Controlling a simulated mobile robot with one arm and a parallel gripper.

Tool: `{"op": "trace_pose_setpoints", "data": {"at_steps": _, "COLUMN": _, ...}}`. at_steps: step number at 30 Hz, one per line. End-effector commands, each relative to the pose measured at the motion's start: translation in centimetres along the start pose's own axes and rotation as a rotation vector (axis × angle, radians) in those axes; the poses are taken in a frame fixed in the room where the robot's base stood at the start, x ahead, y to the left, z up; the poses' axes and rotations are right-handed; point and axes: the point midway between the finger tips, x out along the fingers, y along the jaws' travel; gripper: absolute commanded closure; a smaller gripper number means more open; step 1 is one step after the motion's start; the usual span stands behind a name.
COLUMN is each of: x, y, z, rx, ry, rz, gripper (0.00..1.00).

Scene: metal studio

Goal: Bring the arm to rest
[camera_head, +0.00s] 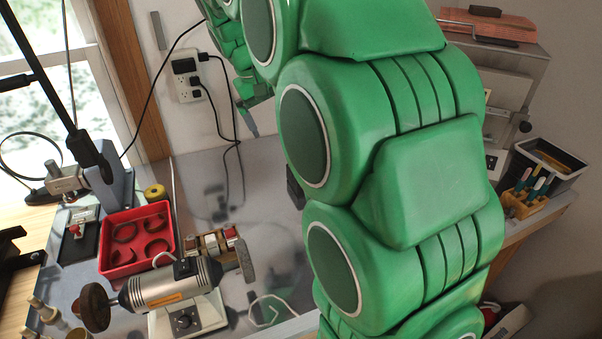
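My green arm fills the middle and right of the head view, rising from the bottom edge to the top. Its far part bends to the upper left, in front of the wall. Part of my gripper (250,118) may show as a dark grey tip below the far green links, left of the big joint. It is too small and too covered by the arm to tell whether it is open or shut. Nothing is seen held there.
A metal-topped bench (265,165) holds a red tray (137,262), a bench grinder (172,287) and a lamp arm (55,95). A wall outlet (187,78) with cables is behind. A dark bin (550,158) and yellow tool holder (524,203) stand right of my arm.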

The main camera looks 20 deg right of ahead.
Motion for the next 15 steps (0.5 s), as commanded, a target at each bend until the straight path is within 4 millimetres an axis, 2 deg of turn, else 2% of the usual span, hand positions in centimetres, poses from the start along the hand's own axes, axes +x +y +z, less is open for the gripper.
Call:
{"op": "trace_pose_setpoints", "data": {"at_steps": 3, "x": -0.1, "y": 0.3, "z": -2.2, "rx": 0.007, "ry": 0.013, "rz": 0.019, "gripper": 0.00}}
{"op": "trace_pose_setpoints", "data": {"at_steps": 6, "x": -0.2, "y": 0.4, "z": -3.4, "rx": 0.011, "ry": 0.020, "rz": 0.029, "gripper": 0.00}}
{"op": "trace_pose_setpoints", "data": {"at_steps": 15, "x": 0.5, "y": 0.6, "z": -3.9, "rx": 0.014, "ry": 0.024, "rz": 0.035, "gripper": 0.00}}
